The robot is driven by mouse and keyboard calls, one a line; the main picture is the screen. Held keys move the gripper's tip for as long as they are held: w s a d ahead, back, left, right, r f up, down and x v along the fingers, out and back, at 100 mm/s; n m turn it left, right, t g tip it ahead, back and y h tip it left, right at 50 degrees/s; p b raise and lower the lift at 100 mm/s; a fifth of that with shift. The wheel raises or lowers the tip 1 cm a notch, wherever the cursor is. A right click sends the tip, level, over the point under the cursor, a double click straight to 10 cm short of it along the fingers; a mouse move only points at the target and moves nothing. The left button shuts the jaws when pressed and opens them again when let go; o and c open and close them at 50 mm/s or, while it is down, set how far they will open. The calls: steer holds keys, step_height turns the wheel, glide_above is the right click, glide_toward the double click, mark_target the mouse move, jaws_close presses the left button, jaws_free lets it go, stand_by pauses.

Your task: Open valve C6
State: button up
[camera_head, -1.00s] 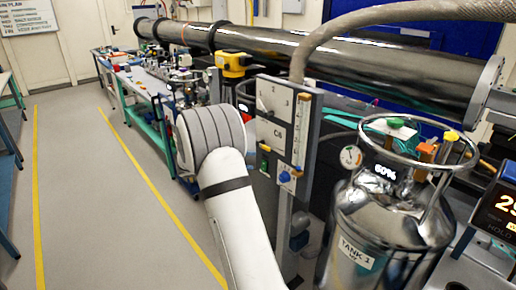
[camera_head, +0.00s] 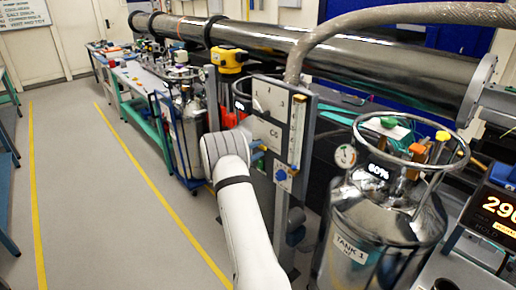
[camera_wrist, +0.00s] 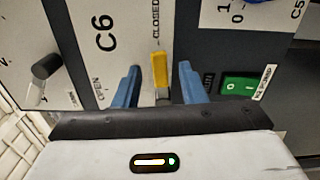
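The yellow handle of valve C6 (camera_wrist: 160,72) shows in the wrist view on a grey and white panel (camera_wrist: 115,28) lettered "C6". The handle lies in line with the word "CLOSED"; the word "OPEN" is to its left. My gripper (camera_wrist: 160,68) is open, with one blue finger on each side of the handle. Gaps show between both fingers and the handle. In the head view, the panel (camera_head: 270,112) stands at the centre, and my wrist is at its lower left. The wrist hides part of the panel there.
A black knob (camera_wrist: 45,67) and a green switch (camera_wrist: 238,86) sit either side of the valve. A steel tank (camera_head: 378,225) marked "TANK 1" stands right of the panel. Another tank (camera_head: 187,140) stands behind my arm. The floor at the left (camera_head: 95,190) is clear.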

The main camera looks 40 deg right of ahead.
steer(key=shift+d, duration=0.25)
steer(key=shift+c, duration=0.3)
jaws_close()
